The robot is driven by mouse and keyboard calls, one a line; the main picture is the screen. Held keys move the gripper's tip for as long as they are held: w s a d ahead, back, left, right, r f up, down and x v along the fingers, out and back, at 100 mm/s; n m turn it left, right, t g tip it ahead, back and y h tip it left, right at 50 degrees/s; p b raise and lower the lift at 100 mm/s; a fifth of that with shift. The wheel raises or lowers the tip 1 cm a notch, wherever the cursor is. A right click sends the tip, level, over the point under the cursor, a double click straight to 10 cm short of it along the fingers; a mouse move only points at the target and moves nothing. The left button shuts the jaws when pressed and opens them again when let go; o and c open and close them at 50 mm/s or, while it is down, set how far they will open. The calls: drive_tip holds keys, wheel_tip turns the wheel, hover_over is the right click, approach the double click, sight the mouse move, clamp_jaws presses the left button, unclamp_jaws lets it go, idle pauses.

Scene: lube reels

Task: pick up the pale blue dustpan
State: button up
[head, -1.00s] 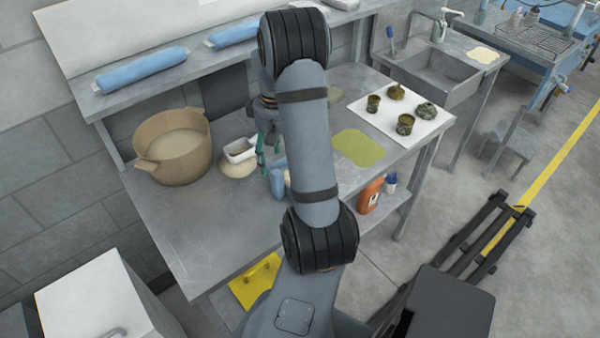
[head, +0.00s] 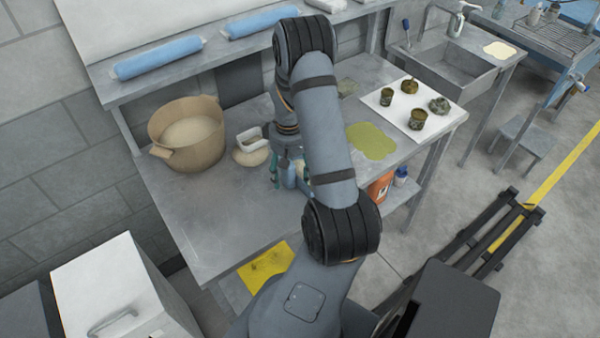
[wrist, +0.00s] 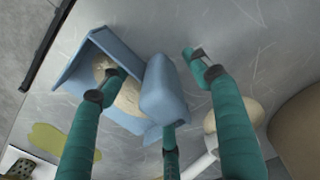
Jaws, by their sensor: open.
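The pale blue dustpan (wrist: 165,92) lies on the metal table, with its raised block-like part between my fingers in the wrist view. Its flat pan with a raised edge extends to the upper left there, around a beige mound (wrist: 128,98). In the head view only a small part of the dustpan (head: 289,178) shows, mostly hidden by my arm and fingers. My gripper (wrist: 155,68) is open, with teal fingers spread around the dustpan. One finger overlaps the pan side, one is right of the raised part and one is below it. I cannot tell whether they touch it.
A white scoop (head: 252,138) and a tan pot (head: 188,145) stand left of my gripper. A green patch (head: 370,140) and a white board (head: 437,118) with several dark pots are to the right. An orange bottle (head: 380,187) is below. The table's front left is clear.

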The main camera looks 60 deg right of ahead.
drive_tip(key=shift+c, duration=0.9)
drive_tip(key=c, duration=1.1)
drive_tip(key=shift+r, duration=0.1)
drive_tip(key=shift+c, duration=0.3)
